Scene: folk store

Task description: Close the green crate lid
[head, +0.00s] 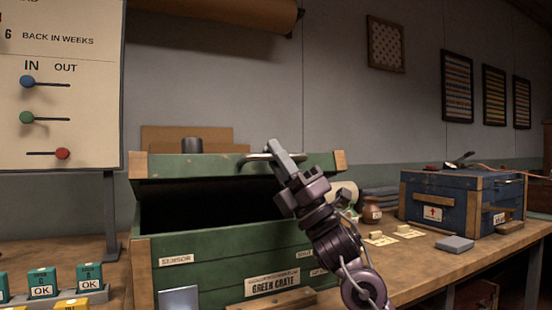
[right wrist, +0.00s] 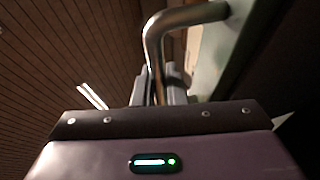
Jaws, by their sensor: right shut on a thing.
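The green crate (head: 215,256) stands on the wooden bench, with labels reading "SENSOR" and "GREEN CRATE" on its front. Its lid (head: 200,167) is raised, and a dark gap shows between the lid and the crate body. A metal handle (head: 257,158) sits on the lid's front edge. My right gripper (head: 276,150) is shut on this handle; in the right wrist view the bent metal handle (right wrist: 155,50) passes between the fingers (right wrist: 158,88). The inside of the crate is too dark to make out. My left gripper is not in view.
A blue crate (head: 455,204) with wooden edges stands on the bench (head: 415,255) at right. A brown jar (head: 371,212), small tags and a grey block (head: 454,244) lie between. Teal boxes (head: 42,284) stand at lower left, below a sign board (head: 70,120).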

